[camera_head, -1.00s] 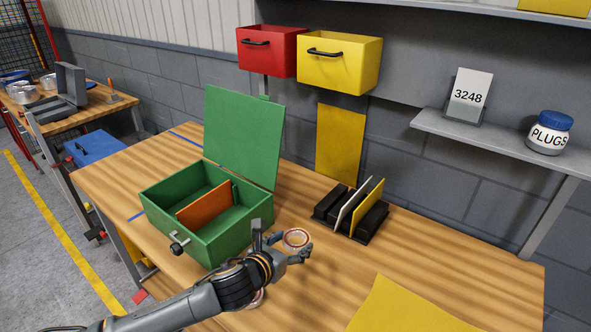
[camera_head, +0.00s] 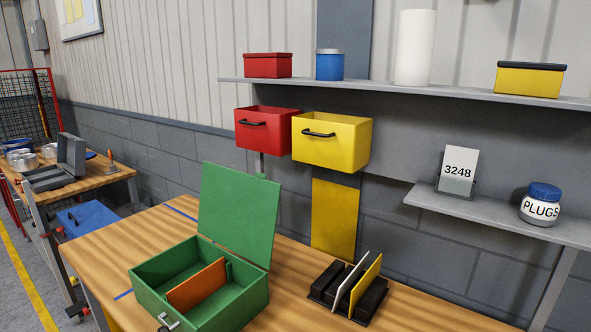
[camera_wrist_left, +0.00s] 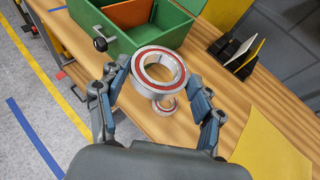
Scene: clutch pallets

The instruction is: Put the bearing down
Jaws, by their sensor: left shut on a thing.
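In the left wrist view my left gripper (camera_wrist_left: 160,72) is shut on a silver bearing (camera_wrist_left: 139,73) with a reddish inner ring, its fingers on either side of it. The held bearing is over the wooden workbench (camera_wrist_left: 205,72); its exact height is hard to tell. A second, smaller-looking bearing (camera_wrist_left: 166,111) shows below it, on the bench, partly covered by the held one. Neither bearing nor my left gripper shows in the head view now. My right gripper is in no view.
An open green box (camera_head: 232,297) with an orange divider (camera_head: 197,286) stands on the bench. A black rack (camera_head: 369,301) with upright plates is to its right. A yellow sheet (camera_wrist_left: 268,150) lies on the bench's right part. Red (camera_head: 264,131) and yellow (camera_head: 331,142) bins hang behind.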

